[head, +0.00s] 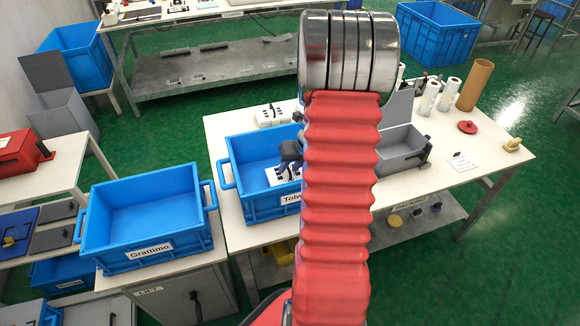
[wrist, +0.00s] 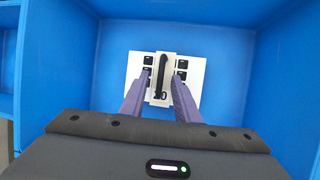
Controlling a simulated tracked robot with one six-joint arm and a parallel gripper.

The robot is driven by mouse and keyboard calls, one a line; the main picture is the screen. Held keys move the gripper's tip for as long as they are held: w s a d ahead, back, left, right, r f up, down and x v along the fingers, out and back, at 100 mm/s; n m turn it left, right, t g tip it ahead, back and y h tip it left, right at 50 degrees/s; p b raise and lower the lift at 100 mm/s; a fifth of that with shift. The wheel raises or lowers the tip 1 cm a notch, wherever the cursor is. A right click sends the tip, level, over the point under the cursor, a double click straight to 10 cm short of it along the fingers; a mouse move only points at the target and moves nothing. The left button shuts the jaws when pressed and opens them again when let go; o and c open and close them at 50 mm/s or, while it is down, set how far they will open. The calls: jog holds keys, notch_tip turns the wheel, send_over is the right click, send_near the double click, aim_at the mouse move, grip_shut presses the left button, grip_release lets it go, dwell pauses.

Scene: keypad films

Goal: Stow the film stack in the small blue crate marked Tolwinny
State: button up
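The small blue crate (head: 240,206), its label partly hidden and reading "Tolw…", stands on the white table in the head view. Its blue wall (wrist: 60,70) also surrounds the wrist view. The film stack (wrist: 137,68) is white with black key squares and a raised middle block bearing a black strip. It also shows within the crate in the head view (head: 274,178). My gripper (wrist: 161,77) reaches down into the crate, its two purple fingers closed against both sides of the middle block. Whether the stack touches the crate floor I cannot tell. My red arm hides the crate's right part.
An empty blue crate marked Grattimo (head: 140,215) stands to the left. A grey bin (head: 400,150) stands right of my arm. Another white keypad-like piece (head: 272,115) lies behind the crate. White rolls (head: 430,98) and a brown tube (head: 474,85) stand at the far right.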

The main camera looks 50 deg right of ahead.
jog(key=v, duration=1.3)
jog(key=shift+s+r, duration=0.2)
jog(key=shift+r, duration=0.05)
dwell(0.4)
notch_tip(320, 180, up, 9)
dwell(1.1)
dwell(0.5)
